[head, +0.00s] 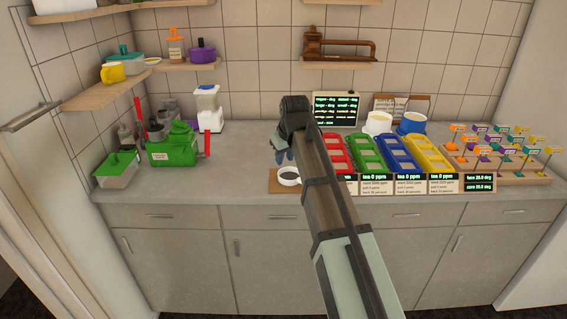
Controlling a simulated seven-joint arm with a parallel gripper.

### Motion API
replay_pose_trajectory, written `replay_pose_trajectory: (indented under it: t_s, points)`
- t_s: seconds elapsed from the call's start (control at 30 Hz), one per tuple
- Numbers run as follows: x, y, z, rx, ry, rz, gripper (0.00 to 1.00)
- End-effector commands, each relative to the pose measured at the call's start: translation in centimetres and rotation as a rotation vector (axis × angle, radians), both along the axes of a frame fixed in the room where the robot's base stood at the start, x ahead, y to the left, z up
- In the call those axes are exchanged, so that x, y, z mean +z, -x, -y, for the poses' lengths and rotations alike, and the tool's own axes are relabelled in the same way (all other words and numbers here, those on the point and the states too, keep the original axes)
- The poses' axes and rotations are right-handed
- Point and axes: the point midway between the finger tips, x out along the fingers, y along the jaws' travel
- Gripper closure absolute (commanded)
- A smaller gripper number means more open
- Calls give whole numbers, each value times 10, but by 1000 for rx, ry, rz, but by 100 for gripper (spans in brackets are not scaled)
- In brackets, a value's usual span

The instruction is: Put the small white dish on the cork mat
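A small white dish (289,177) with a dark inside is at the front of the counter, left of the coloured racks. It appears to sit on the brown cork mat (276,184), whose left part shows bare. My arm covers the mat's right side and possibly part of the dish. My gripper (281,156) points down just above and behind the dish, slightly to its left. Its fingers are small and partly hidden, so I cannot tell whether they are open or touch the dish.
Red, green, blue and yellow racks (427,152) stand right of my arm, with small signs before them. A green box (117,171) and green machine (172,147) are at left. The counter (228,172) between the machine and mat is clear. Shelves hang above.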

Motion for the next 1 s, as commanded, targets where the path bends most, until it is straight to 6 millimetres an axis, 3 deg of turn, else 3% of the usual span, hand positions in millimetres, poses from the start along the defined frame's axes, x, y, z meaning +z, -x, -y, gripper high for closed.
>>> replay_pose_trajectory:
  t_s: [0.2, 0.57, 0.67, 0.77, 1.0]
  points:
    - [11, 4, 1, 0, 0, 0, 70]
    - [11, 5, 1, 0, 0, -1, 70]
    - [8, 4, -7, 7, 5, -4, 70]
    - [0, 5, -29, 26, 17, -12, 70]
    - [-32, 16, -121, 100, 76, -37, 70]
